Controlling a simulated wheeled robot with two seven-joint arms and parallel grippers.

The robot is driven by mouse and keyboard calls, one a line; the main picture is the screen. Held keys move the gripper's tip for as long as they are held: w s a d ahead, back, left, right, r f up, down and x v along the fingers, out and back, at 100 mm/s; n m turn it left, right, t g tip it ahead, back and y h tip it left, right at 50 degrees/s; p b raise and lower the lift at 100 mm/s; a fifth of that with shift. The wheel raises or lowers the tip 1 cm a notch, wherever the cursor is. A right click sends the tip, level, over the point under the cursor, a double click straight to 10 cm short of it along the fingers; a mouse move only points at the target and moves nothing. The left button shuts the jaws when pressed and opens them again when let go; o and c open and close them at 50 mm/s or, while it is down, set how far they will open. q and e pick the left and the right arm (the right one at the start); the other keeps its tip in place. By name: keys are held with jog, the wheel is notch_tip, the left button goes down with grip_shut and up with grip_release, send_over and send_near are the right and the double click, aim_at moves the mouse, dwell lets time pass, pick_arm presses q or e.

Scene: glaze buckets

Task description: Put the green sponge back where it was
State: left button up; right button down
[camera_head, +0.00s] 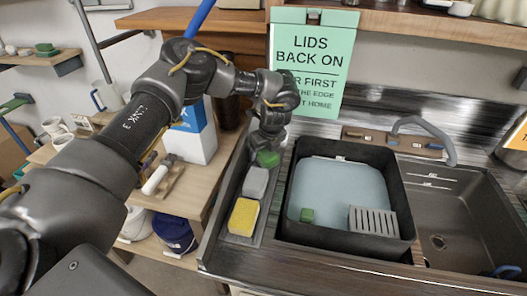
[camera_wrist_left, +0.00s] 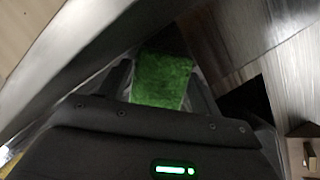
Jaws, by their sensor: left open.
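The green sponge (camera_head: 268,158) lies at the far end of a narrow grey tray (camera_head: 233,190) left of the sink, behind a grey sponge (camera_head: 256,182) and a yellow sponge (camera_head: 243,217). My left gripper (camera_head: 270,146) is right over the green sponge, pointing down. In the left wrist view the green sponge (camera_wrist_left: 162,80) shows between the two fingers of my left gripper (camera_wrist_left: 160,85), which are open. Whether the fingers touch it I cannot tell. My right gripper is not in view.
A sink basin (camera_head: 445,215) is farther right. A green sign (camera_head: 312,60) hangs behind.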

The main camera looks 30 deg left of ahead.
aim_at(270, 156)
pick_arm(q)
jog(key=b+v, duration=0.2)
jog(key=v, duration=0.8)
jog(key=shift+d+r, duration=0.15)
jog(key=shift+r, duration=0.15)
jog(key=shift+s+d+r+b, duration=0.2)
jog(key=shift+r+b, duration=0.1)
jog(key=shift+r, duration=0.3)
